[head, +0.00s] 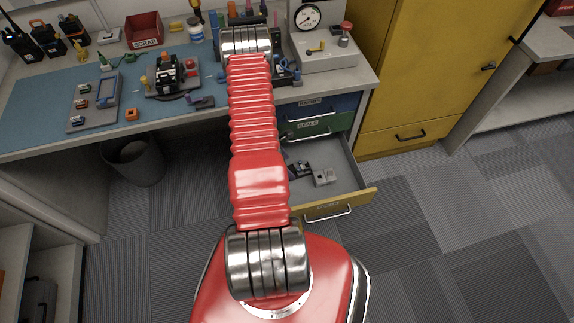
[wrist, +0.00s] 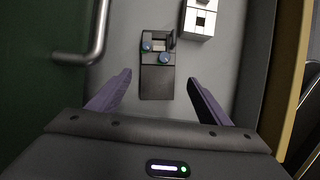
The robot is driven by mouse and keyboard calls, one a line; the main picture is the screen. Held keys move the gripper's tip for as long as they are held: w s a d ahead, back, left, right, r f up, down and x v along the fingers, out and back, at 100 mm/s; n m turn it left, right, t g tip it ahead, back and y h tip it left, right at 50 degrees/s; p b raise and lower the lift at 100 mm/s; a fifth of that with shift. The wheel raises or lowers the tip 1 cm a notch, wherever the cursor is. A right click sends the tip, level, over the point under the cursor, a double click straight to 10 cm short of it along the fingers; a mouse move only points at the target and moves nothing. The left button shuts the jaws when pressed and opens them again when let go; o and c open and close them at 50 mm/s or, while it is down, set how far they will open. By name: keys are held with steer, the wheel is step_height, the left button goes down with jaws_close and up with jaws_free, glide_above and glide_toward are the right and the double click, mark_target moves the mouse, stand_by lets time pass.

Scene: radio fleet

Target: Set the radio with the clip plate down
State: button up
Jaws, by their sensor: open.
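In the wrist view a dark grey, box-shaped device (wrist: 157,82) with two blue knobs and a black piece at its top end lies on the light floor of the open drawer. It may be the radio; I cannot make out a clip plate. My gripper (wrist: 160,77) is open, its two purple fingers apart and on either side of the device's lower part in the picture. Nothing is between them in a grip. In the head view dark items (head: 300,168) lie in the drawer, and my gripper is mostly hidden by my red arm.
The open drawer (head: 340,158) has a yellow front; a white block (wrist: 200,18) lies in it. A green drawer front with a metal handle (wrist: 95,42) is close on the left. Carpet right of the drawer is clear.

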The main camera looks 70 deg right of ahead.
steer(key=shift+w+r, duration=0.1)
steer(key=shift+r, duration=0.6)
steer(key=v, duration=1.1)
steer(key=shift+r, duration=0.25)
steer(key=shift+a, duration=0.1)
